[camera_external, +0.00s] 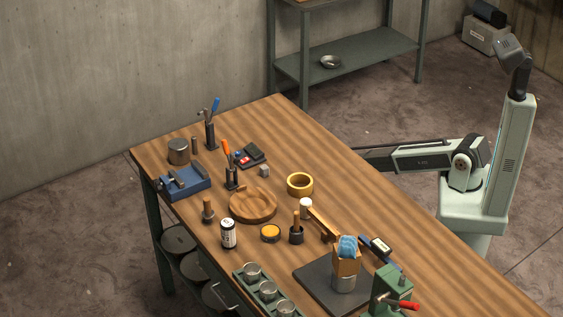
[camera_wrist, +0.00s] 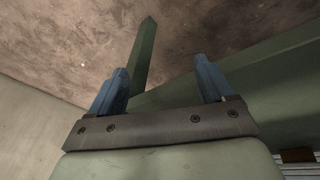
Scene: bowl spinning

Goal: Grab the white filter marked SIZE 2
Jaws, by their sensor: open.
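In the external view a white cylinder with dark print (camera_external: 228,233) stands upright on the wooden table, left of the round yellow tin. A smaller plain white cylinder (camera_external: 306,207) stands near the table's middle. The print on the first is too small to read, so I cannot tell which is the SIZE 2 filter. My gripper (camera_wrist: 160,84) shows in the wrist view with its two blue fingers wide apart and nothing between them. In the external view my arm lies beyond the table's right edge; its fingertips cannot be made out there. No white filter shows in the wrist view.
On the wooden table (camera_external: 335,205) stand a round wooden bowl (camera_external: 253,207), a yellow tape ring (camera_external: 300,184), a yellow tin (camera_external: 270,233), tool holders, a green rack of metal cups (camera_external: 267,290) and a green vise (camera_external: 390,291). The far right stretch of tabletop is clear.

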